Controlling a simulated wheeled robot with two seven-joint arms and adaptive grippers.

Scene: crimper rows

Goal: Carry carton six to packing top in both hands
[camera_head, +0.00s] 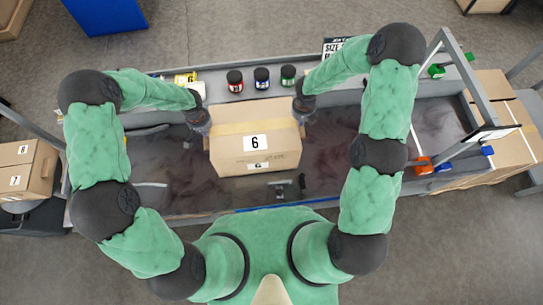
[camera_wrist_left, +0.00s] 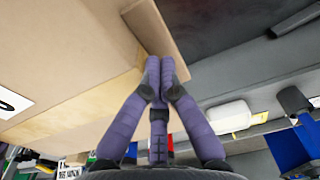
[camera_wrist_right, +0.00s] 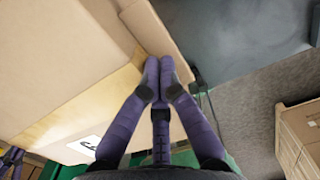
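Carton six (camera_head: 228,163), a brown box with tan tape and a "6" label, is over the middle of the dark bench top (camera_head: 330,170) in the head view. My left gripper (camera_head: 202,124) is at its left side and my right gripper (camera_head: 303,106) at its right side. In the left wrist view the fingers (camera_wrist_left: 159,72) are closed together at a cardboard lip on the carton (camera_wrist_left: 70,60). The right wrist view shows the same, fingers (camera_wrist_right: 158,72) closed at the lip of the carton (camera_wrist_right: 60,60). The carton's underside is hidden, so I cannot tell whether it touches the top.
Red (camera_head: 235,81), blue (camera_head: 262,78) and green (camera_head: 288,76) jars stand along the bench's back edge. A metal frame (camera_head: 480,85) rises at the right, with boxes (camera_head: 500,150) beyond. Cartons (camera_head: 25,170) sit at the far left. A small black item (camera_head: 285,188) lies before carton six.

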